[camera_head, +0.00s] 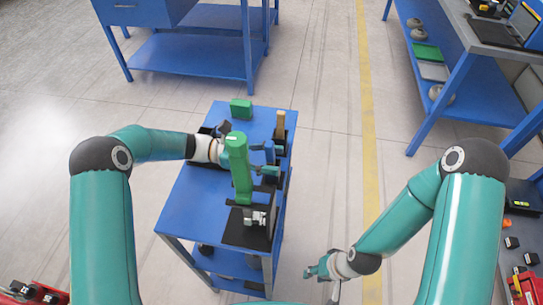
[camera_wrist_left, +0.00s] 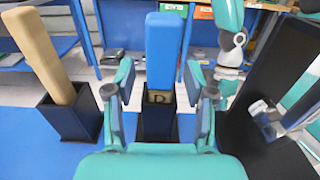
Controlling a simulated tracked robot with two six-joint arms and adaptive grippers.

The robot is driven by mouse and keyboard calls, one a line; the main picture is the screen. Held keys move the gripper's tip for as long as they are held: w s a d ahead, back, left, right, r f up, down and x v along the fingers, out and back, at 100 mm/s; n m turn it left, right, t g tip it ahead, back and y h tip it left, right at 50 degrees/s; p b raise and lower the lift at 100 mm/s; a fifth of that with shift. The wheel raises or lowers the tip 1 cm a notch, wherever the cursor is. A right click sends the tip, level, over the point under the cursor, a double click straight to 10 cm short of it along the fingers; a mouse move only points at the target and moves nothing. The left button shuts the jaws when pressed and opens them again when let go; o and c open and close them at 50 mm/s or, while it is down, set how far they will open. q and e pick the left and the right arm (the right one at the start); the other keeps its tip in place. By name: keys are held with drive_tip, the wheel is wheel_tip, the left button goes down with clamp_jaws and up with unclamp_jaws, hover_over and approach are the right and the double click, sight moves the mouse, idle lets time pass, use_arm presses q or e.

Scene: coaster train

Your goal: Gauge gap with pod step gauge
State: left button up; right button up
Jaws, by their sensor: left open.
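My left gripper (camera_wrist_left: 158,82) is open, with one finger on each side of the bar and visible space between. It also shows over the cart in the head view (camera_head: 267,160). A wooden bar (camera_wrist_left: 42,55) leans in another black holder to the left. A metal fixture (camera_head: 256,217) sits on a black plate (camera_head: 240,236) near the cart's front. My right gripper (camera_head: 325,275) is open and empty beside the cart.
These stand on a blue cart (camera_head: 188,205) with a green box (camera_head: 241,109) at its back. Blue workbenches (camera_head: 195,52) stand behind and at right (camera_head: 470,95). The floor right of the cart is clear.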

use_arm(q)
clamp_jaws()
drive_tip(key=shift+r, duration=0.1)
idle(0.3)
wheel_tip(320, 180, up, 20)
drive_tip(key=b, duration=0.1)
drive_tip(key=shift+b, duration=0.4)
